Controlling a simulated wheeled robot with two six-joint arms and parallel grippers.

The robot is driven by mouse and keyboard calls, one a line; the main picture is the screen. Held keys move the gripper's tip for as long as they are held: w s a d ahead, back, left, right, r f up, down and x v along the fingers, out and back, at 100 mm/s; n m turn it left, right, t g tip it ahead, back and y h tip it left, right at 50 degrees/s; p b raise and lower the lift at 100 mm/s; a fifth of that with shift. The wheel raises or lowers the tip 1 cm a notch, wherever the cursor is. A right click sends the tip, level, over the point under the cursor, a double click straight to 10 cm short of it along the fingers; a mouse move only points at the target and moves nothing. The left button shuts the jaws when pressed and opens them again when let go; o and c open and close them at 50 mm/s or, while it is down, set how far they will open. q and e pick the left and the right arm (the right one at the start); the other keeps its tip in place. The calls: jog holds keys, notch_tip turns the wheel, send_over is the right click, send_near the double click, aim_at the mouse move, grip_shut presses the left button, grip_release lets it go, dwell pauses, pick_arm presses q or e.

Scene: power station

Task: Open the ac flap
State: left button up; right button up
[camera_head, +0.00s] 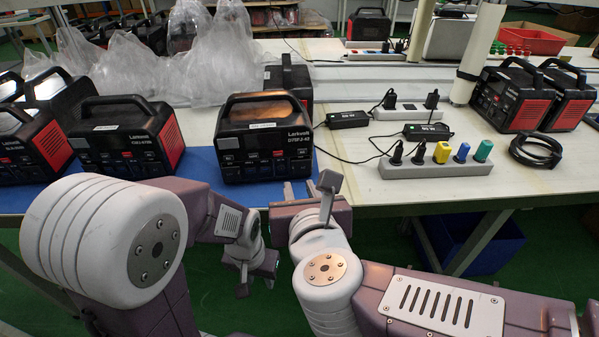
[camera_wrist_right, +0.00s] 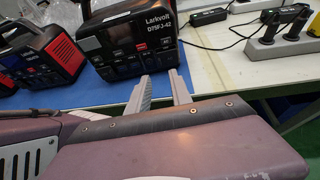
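A black power station (camera_head: 264,145) with a top handle stands on the blue mat, its front panel facing me. It also shows in the right wrist view (camera_wrist_right: 125,45), with the label "Larkvolt" on its upper front. Small covers and ports line its lower front, but I cannot tell which is the ac flap or whether it is open. My right gripper (camera_head: 299,188) is just in front of the station's lower right, apart from it. In the wrist view the right gripper's fingers (camera_wrist_right: 160,78) are spread and empty. My left gripper (camera_head: 257,284) hangs below the table's front edge, open and empty.
More power stations stand to the left (camera_head: 125,138) and at the right (camera_head: 512,95). A power strip (camera_head: 435,165) with colored plugs, black adapters (camera_head: 347,119) and a coiled cable (camera_head: 536,150) lie right of the station. Clear plastic bags (camera_head: 150,70) are behind. The blue mat (camera_head: 203,168) is bare in front.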

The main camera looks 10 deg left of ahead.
aim_at(293, 171)
jog(key=b+x, duration=0.2)
jog(key=x, duration=0.6)
jog(key=shift+s+f+b, duration=0.1)
jog(key=shift+b, duration=0.3)
jog(key=shift+w+a+f, duration=0.1)
jog(key=shift+w+a, duration=0.1)
jog(key=shift+w, duration=0.3)
grip_shut()
dwell(0.3)
